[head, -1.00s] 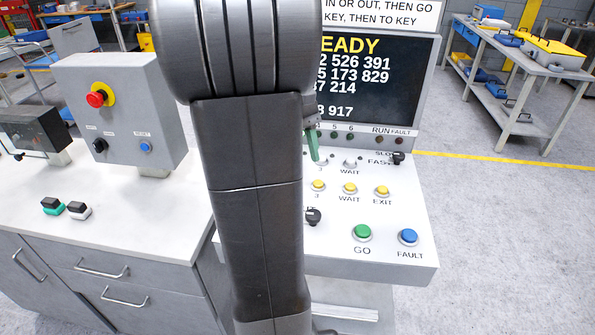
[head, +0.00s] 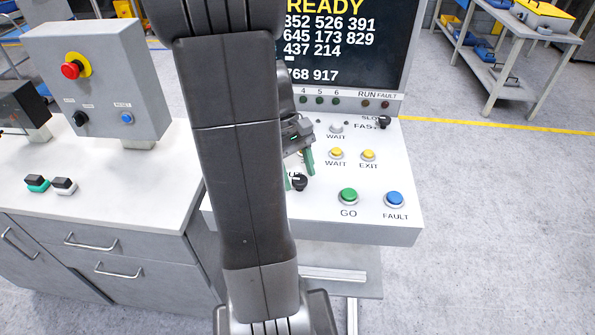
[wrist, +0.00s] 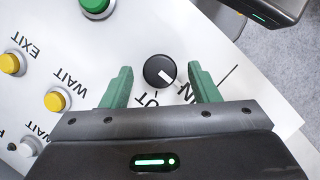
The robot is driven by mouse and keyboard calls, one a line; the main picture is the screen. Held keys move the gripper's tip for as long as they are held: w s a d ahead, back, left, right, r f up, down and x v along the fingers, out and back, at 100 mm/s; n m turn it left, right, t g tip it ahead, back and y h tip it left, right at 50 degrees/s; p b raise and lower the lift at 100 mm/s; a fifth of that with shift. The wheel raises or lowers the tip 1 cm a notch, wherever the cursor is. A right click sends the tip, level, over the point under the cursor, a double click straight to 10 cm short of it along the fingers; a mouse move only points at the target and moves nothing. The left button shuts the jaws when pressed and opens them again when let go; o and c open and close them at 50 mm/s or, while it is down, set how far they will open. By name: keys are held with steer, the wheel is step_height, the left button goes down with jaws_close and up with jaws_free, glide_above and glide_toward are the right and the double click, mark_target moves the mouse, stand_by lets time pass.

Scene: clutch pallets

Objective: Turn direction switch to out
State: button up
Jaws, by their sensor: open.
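The direction switch is a round black knob (wrist: 158,70) on the white sloped panel. In the wrist view its white pointer line slants to the lower right, toward the partly hidden IN label (wrist: 185,92). The OUT label (wrist: 150,99) is partly covered by my gripper. In the head view the knob (head: 300,183) sits left of the green GO button (head: 348,196). My gripper (wrist: 160,72) is open, with one green finger on each side of the knob and a visible gap to both. I cannot tell how far the tips are above the panel.
The blue FAULT button (head: 395,199) and the yellow WAIT (head: 336,153) and EXIT (head: 368,155) buttons are close by. The display (head: 345,50) rises behind the panel. A grey box with a red emergency button (head: 71,69) stands on the left bench.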

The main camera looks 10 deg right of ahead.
steer(key=shift+f, duration=0.15)
steer(key=c, duration=1)
steer(key=shift+o, duration=0.2)
steer(key=shift+d+m, duration=0.1)
steer(key=shift+m, duration=0.3)
steer(key=shift+d+m+g+y+p, duration=0.1)
steer(key=shift+m+g+y+p, duration=0.2)
steer(key=shift+m+y+p, duration=0.35)
steer(key=m+y+p, duration=0.1)
steer(key=m, duration=0.3)
steer(key=shift+d, duration=0.1)
steer(key=m+y+p, duration=0.1)
steer(key=m, duration=0.1)
steer(key=m+y, duration=0.1)
steer(key=m, duration=0.2)
steer(key=shift+d+m+p, duration=0.15)
steer(key=shift+m+p, duration=0.2)
